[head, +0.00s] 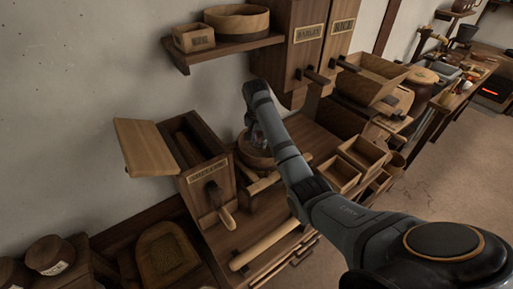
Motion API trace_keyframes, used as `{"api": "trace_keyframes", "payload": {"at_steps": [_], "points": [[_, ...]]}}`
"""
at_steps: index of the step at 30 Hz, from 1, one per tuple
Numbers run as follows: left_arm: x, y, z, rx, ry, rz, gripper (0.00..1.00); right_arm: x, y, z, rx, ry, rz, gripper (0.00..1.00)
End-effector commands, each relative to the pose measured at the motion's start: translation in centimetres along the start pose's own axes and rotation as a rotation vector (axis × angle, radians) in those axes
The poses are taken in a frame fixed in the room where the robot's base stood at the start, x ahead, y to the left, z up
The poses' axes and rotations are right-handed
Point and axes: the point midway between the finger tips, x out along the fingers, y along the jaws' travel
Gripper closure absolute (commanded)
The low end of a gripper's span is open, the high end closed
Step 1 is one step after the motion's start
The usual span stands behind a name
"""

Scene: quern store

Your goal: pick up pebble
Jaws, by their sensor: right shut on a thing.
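My right arm comes in from the lower right, and my right gripper (254,138) points down over the round wooden quern (257,158) on the bench. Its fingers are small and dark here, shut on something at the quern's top. I cannot make out the pebble itself; the fingers and wrist hide that spot. I cannot tell whether the gripper is touching the quern. My left gripper is not in view.
Left of the quern stands a labelled wooden box (207,180) with its lid open and a crank in front. Small open trays (338,173) are to the right. Labelled bins (305,40) and a shelf (225,48) are above. A pale rod (265,245) lies in front.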

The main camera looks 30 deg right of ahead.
Motion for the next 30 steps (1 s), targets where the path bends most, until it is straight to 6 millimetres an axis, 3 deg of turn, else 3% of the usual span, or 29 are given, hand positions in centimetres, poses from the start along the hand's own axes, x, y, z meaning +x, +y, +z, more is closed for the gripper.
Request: {"api": "trace_keyframes", "payload": {"at_steps": [3, 4, 6, 13, 20, 30], "points": [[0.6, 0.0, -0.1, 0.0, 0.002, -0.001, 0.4, -2.7, 2.4, 0.1, 0.001, 0.008, -0.001, 0.92], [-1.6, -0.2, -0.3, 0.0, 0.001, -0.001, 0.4, -4.3, 2.8, 0.0, 0.0, 0.003, 0.003, 0.92], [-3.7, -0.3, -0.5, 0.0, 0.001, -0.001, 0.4, -5.7, 3.7, 0.1, 0.0, 0.0, 0.005, 0.92], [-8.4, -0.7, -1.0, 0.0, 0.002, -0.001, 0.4, -8.0, 8.8, 1.0, -0.002, 0.003, 0.009, 0.92], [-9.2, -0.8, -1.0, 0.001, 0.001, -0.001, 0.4, -8.7, 12.0, 1.7, -0.001, 0.002, 0.004, 0.92], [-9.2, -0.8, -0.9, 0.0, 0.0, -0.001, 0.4, -8.8, 12.5, 1.9, -0.001, 0.0, 0.001, 0.92]]}}
